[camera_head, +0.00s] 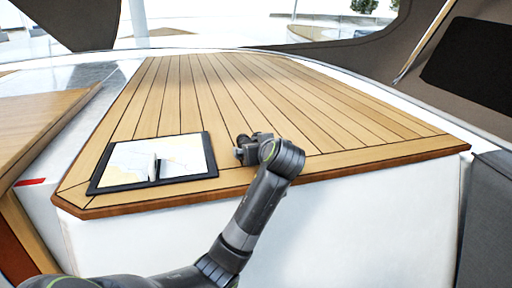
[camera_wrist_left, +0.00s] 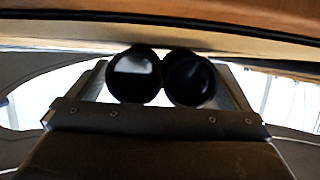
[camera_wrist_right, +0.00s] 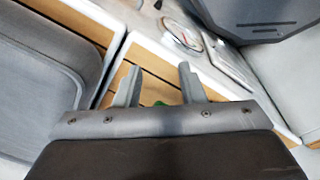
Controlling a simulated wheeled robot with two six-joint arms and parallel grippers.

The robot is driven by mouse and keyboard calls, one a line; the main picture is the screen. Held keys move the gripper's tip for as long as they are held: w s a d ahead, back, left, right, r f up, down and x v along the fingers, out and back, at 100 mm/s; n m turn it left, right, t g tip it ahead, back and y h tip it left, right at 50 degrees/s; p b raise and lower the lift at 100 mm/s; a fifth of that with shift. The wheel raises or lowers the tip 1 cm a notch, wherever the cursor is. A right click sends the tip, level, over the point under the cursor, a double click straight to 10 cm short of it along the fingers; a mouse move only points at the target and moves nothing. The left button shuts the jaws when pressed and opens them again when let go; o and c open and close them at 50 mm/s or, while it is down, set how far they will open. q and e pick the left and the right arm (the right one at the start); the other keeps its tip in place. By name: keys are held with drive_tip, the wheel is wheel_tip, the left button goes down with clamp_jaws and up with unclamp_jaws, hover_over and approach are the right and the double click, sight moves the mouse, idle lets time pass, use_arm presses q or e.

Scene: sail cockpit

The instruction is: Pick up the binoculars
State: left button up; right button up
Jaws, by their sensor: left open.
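The black binoculars (camera_head: 246,148) lie on the slatted wooden table (camera_head: 215,95) near its front edge, partly hidden behind my left wrist in the head view. My left gripper (camera_wrist_left: 162,70) is at them. In the left wrist view the two round lens ends of the binoculars (camera_wrist_left: 190,84) face the camera, between the two fingers. The fingers are open, with small gaps at both sides of the binoculars. My right gripper (camera_wrist_right: 160,82) shows only in the right wrist view; its fingers stand apart with nothing held between them.
A dark-framed chart board (camera_head: 130,180) with a small upright item on it lies left of the binoculars. The table behind and right of them is clear. A white wall drops below the front edge. The right wrist view shows a round gauge (camera_wrist_right: 182,35) and a grey seat (camera_wrist_right: 40,95).

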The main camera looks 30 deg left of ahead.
use_arm(q)
drive_tip(key=shift+x, duration=0.9)
drive_tip(key=shift+s+d+r, duration=0.1)
drive_tip(key=shift+d, duration=0.05)
drive_tip(key=c, duration=0.4)
drive_tip(key=shift+r, duration=0.1)
drive_tip(key=c, duration=0.8)
